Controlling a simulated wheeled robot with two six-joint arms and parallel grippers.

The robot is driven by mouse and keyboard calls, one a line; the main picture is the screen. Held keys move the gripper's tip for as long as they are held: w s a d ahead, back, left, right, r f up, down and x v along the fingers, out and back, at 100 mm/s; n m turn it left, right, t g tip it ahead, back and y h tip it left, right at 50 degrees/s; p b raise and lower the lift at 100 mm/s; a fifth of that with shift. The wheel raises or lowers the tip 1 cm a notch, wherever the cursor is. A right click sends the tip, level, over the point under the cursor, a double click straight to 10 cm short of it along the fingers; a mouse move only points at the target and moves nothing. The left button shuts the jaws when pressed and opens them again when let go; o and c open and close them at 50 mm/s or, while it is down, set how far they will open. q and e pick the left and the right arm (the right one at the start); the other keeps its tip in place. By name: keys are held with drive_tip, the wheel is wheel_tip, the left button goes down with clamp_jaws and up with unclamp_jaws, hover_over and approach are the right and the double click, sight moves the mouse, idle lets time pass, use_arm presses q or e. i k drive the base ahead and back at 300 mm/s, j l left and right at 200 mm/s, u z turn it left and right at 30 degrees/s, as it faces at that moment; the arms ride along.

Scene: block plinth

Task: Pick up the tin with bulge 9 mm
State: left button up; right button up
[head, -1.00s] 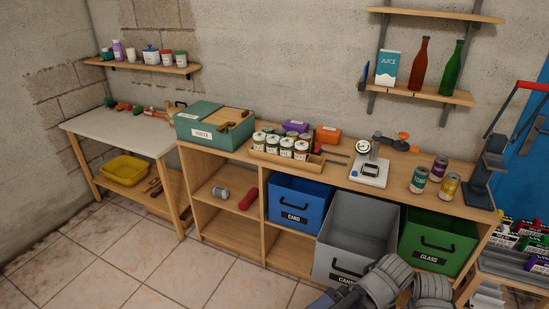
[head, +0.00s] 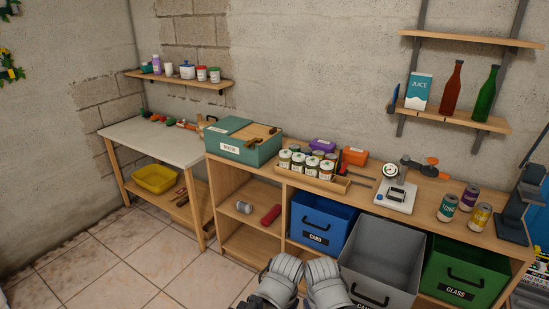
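Three tins stand upright on the right end of the bench: a teal-labelled tin (head: 447,207), a purple-labelled tin (head: 468,197) and a yellow-labelled tin (head: 480,217). A silver tin (head: 243,207) lies on its side in the open shelf below. Several jar-like containers with pale lids (head: 312,165) stand in a wooden tray. I cannot tell which tin has the 9 mm bulge; no bulge or readable measure shows. My two grey arms show at the bottom centre, in front of the bench. Their gripper fingers do not show.
A white gauge or scale (head: 394,196) stands left of the tins; a dark upright tool (head: 516,215) stands right. Blue (head: 319,222), grey (head: 378,257) and green (head: 464,270) bins sit below. A teal box (head: 243,143) is at the bench's left. Tiled floor (head: 130,262) is clear at left.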

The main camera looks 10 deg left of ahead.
sight(307, 151)
drive_tip(key=i+l+z, duration=0.2)
drive_tip(key=i, duration=0.2)
drive_tip(key=i+l+z, duration=0.2)
drive_tip(key=i, duration=0.25)
drive_tip(key=j, duration=0.1)
